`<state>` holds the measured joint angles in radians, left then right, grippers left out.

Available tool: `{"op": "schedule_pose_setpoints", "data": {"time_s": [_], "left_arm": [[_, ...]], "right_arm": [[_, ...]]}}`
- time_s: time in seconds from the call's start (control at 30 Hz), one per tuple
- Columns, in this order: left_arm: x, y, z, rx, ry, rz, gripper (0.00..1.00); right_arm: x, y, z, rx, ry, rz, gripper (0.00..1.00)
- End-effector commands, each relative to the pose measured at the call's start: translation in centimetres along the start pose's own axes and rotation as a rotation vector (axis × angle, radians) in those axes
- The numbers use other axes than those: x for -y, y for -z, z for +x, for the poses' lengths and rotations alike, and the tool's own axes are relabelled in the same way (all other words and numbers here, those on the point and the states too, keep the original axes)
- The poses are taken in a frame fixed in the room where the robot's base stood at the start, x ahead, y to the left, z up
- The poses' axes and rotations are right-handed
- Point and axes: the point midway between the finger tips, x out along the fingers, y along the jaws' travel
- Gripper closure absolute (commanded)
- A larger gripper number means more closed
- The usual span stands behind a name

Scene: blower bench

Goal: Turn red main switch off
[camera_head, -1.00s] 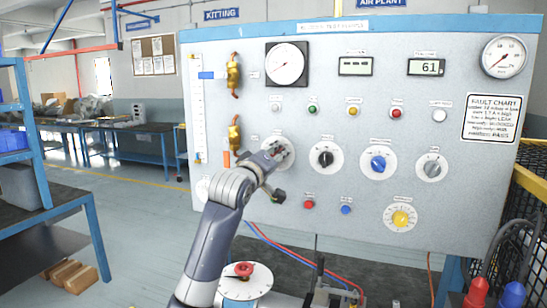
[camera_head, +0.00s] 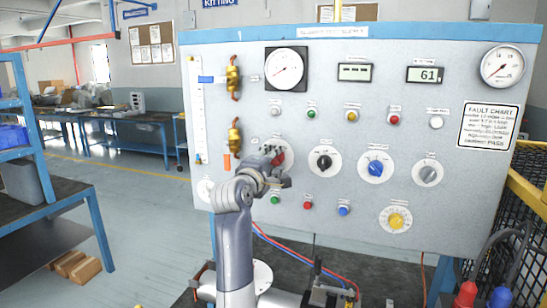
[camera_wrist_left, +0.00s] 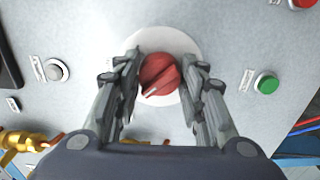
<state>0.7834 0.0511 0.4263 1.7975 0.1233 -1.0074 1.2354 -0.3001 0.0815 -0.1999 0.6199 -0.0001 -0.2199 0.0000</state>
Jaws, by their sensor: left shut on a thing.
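The red main switch (camera_wrist_left: 160,74) is a round red knob with a pale pointer line on a white dial plate (camera_wrist_left: 178,42). The pointer line points to the lower left in the left wrist view. My left gripper (camera_wrist_left: 160,82) has one finger on each side of the knob and is shut on it. In the head view my left gripper (camera_head: 275,160) is at the panel's left dial, and it hides part of the red knob. My right gripper is not in view.
The grey panel (camera_head: 330,120) carries gauges, lamps and more knobs, among them a black knob (camera_head: 324,161) just right of the gripper. Brass valves (camera_head: 235,137) stand out at the left. A green button (camera_wrist_left: 267,82) is near the right finger.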

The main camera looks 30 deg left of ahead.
Motion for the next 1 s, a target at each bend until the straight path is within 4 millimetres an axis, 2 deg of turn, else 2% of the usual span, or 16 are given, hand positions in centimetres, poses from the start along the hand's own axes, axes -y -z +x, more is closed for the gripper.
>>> {"op": "schedule_pose_setpoints", "data": {"time_s": [0.53, 0.57, 0.6, 0.63, 1.0], "left_arm": [[0.14, 0.05, 0.01, 0.000, 0.002, -0.023, 0.86], [0.14, 0.05, 0.01, 0.000, 0.002, -0.023, 0.56], [0.13, 0.04, 0.01, 0.000, 0.002, -0.023, 0.47], [0.13, 0.04, 0.01, 0.000, 0.002, -0.023, 0.42], [0.02, 0.02, -0.16, 0.000, 0.000, -0.021, 0.42]], "right_arm": [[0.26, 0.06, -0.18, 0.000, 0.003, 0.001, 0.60], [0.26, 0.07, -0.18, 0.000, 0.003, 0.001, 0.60], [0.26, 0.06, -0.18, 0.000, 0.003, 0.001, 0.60], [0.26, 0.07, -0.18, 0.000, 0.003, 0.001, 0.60], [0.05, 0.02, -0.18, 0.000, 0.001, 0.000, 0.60]]}}
